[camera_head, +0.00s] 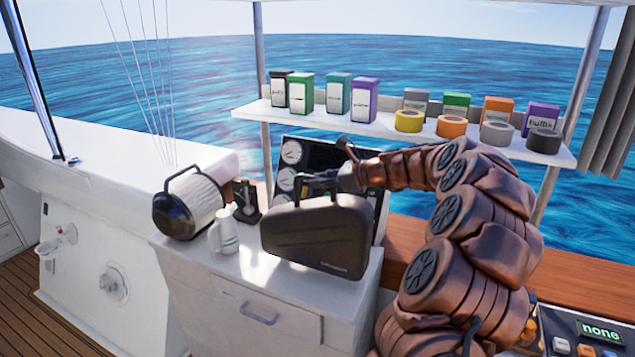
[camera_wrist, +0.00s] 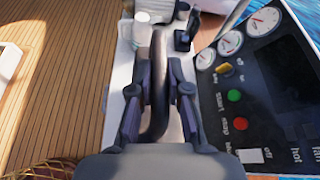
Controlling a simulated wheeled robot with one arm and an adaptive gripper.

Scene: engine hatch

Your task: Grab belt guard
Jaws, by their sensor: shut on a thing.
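The belt guard (camera_head: 318,238), which I take to be the dark, rounded case-like piece with a top handle, stands upright on the white cabinet. My gripper (camera_head: 318,182) reaches in from the right and is at the top of it. In the wrist view my gripper (camera_wrist: 159,88) has its two fingers on either side of the dark curved handle (camera_wrist: 158,110), shut on it. The belt guard's underside is hidden, so I cannot tell whether it is lifted at all.
A black-and-white canister (camera_head: 190,205), a white bottle (camera_head: 223,232) and a small black stand (camera_head: 246,203) are left of the belt guard. A gauge panel (camera_head: 292,153) is close behind. A shelf (camera_head: 400,131) with boxes and tape rolls hangs above. The cabinet front (camera_head: 240,320) is clear.

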